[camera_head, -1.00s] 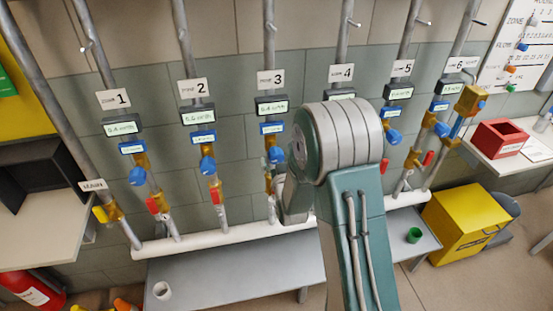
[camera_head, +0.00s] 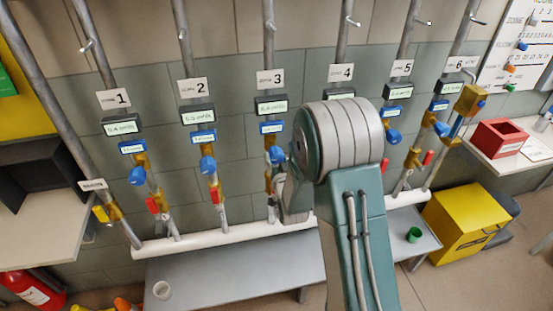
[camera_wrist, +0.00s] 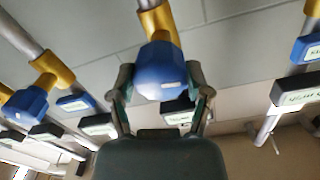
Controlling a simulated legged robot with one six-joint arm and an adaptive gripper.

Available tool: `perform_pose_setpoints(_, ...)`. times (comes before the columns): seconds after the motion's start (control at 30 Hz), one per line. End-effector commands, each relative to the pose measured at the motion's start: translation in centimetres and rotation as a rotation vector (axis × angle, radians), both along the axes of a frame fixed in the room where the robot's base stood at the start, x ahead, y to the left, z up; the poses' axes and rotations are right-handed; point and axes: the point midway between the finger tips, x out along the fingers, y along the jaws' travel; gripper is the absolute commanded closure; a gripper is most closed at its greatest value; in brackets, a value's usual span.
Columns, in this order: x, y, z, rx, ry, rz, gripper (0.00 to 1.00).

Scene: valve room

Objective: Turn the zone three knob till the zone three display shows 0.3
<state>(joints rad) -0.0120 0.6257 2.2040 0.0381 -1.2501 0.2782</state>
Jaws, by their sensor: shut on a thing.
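The zone three display (camera_head: 271,106) is a dark box with a pale lit face on the pipe under the "3" sign (camera_head: 270,78). Its digits are too small to read surely. The blue zone three knob (camera_head: 276,154) sits below a small blue-framed label (camera_head: 271,128), partly hidden by my arm. In the wrist view the blue knob (camera_wrist: 161,72) is between the two fingers of my gripper (camera_wrist: 161,90), which is shut on it. In the head view my gripper is mostly hidden behind my own arm.
Similar pipes with displays and blue knobs stand on both sides, including the zone two knob (camera_head: 207,165) and zone five knob (camera_head: 393,136).

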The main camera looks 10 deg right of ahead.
Motion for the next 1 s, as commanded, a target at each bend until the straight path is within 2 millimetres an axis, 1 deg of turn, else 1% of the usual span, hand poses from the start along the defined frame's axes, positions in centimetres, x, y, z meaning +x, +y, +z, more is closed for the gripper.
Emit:
perform_pose_setpoints(0.17, 0.11, 0.02, 0.13, 0.071, -0.003, 0.001, 0.84)
perform_pose_setpoints(0.47, 0.13, 0.01, 0.16, 0.077, -0.004, 0.001, 0.84)
perform_pose_setpoints(0.5, 0.13, 0.01, 0.16, 0.076, -0.004, 0.001, 0.23)
perform_pose_setpoints(0.53, 0.12, 0.01, 0.16, 0.076, -0.004, 0.001, 0.09)
perform_pose_setpoints(0.57, 0.11, 0.01, 0.15, 0.076, -0.003, 0.001, 0.01)
perform_pose_setpoints(1.0, -0.13, -0.01, 0.10, 0.075, -0.002, -0.001, 0.01)
